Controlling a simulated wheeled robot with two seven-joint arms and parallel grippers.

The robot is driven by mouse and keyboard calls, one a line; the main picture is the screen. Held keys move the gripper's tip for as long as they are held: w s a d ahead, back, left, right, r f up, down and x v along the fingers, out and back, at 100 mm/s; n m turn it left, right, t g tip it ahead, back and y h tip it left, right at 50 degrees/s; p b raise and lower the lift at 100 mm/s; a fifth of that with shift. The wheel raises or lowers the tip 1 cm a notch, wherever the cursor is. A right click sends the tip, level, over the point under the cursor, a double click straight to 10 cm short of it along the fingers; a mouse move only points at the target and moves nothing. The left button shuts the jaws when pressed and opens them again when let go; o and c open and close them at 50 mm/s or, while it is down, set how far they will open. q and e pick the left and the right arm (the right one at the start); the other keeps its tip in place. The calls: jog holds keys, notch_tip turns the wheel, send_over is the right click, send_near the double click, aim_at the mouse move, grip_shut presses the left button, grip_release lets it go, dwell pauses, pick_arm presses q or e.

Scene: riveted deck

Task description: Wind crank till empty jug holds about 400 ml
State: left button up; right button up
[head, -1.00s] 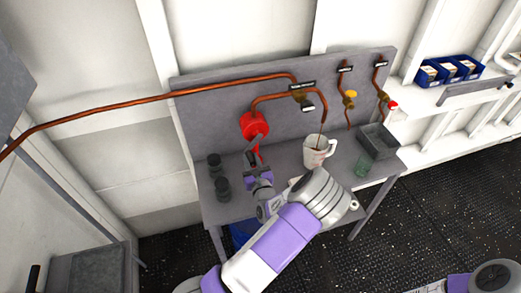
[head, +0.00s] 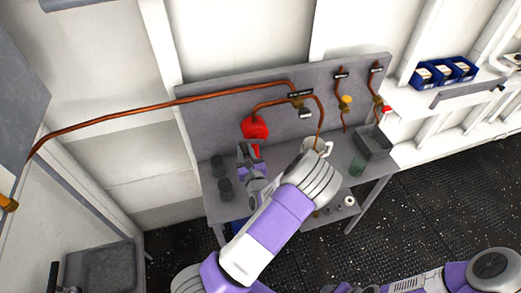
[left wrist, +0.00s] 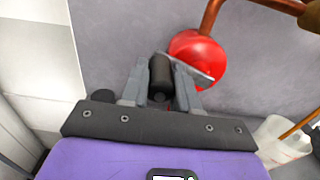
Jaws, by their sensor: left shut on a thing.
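The crank has a red round housing (head: 255,127), also at the upper right in the left wrist view (left wrist: 192,47), with a metal arm and black handle (left wrist: 160,79). My left gripper (head: 246,153) is shut on this handle, left of and below the housing; the wrist view shows its fingers (left wrist: 160,88) either side of it.
Pipes with a yellow valve (head: 346,102) and a red valve rise behind. Blue bins (head: 445,71) sit on a shelf.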

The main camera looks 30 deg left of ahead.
pick_arm(q)
jog(key=shift+w+d+r+p, duration=2.05)
jog(key=shift+w+d+r, duration=0.5)
jog(key=shift+w, duration=0.45)
jog(key=w+d+f+b, duration=0.3)
jog(key=f+b, duration=0.5)
jog(key=f, duration=0.2)
jog(key=shift+w+d+f+b, duration=0.2)
jog(key=shift+w+f+b, duration=0.1)
jog(key=shift+w+b, duration=0.1)
jog(key=shift+w+d, duration=0.1)
